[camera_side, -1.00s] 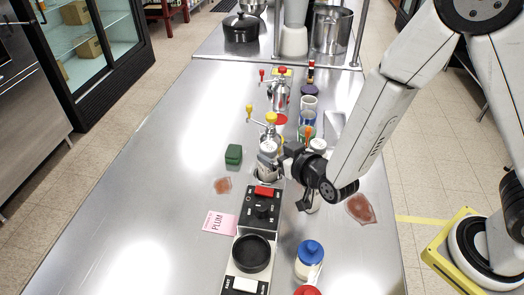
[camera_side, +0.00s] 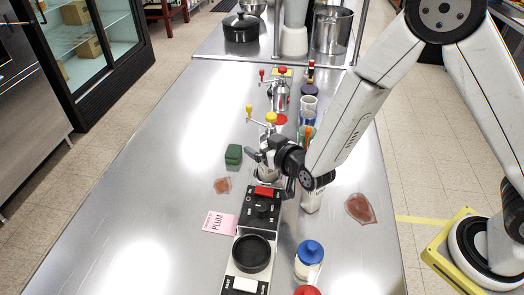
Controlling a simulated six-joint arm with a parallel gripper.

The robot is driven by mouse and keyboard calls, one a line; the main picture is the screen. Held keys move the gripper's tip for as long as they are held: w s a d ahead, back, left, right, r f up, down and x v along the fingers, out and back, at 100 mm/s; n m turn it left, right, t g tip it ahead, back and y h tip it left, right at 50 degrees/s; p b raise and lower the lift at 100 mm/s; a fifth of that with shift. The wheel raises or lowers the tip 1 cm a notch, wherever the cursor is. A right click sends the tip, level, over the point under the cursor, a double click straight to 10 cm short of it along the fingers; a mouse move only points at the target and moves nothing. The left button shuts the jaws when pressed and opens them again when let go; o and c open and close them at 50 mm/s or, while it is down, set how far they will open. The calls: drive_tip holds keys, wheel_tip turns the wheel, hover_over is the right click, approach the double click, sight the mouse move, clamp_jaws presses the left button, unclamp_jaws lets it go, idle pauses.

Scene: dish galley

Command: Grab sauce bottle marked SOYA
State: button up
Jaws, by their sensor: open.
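I cannot read SOYA on any bottle, so I cannot tell which one it is. My gripper (camera_side: 268,171) is open, low over the counter just behind the black control box. A pale container with a yellow-topped crank (camera_side: 268,143) stands right at the gripper, partly hidden by it; I cannot tell whether they touch. A pale bottle (camera_side: 312,202) stands right of the gripper, its top hidden by my arm. A white bottle with a blue cap (camera_side: 309,257) stands nearer the camera. A red cap (camera_side: 306,291) shows at the bottom edge.
A control box with a black round dish (camera_side: 251,254) stands in front of the gripper. A pink PLUM card (camera_side: 220,222), a green block (camera_side: 233,154) and reddish patches (camera_side: 360,208) lie around. Several containers (camera_side: 307,106) line up behind. The counter's left side is clear.

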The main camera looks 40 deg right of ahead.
idle(0.3)
clamp_jaws()
drive_tip(key=shift+r, duration=0.2)
idle(0.4)
drive_tip(key=shift+r, duration=4.85)
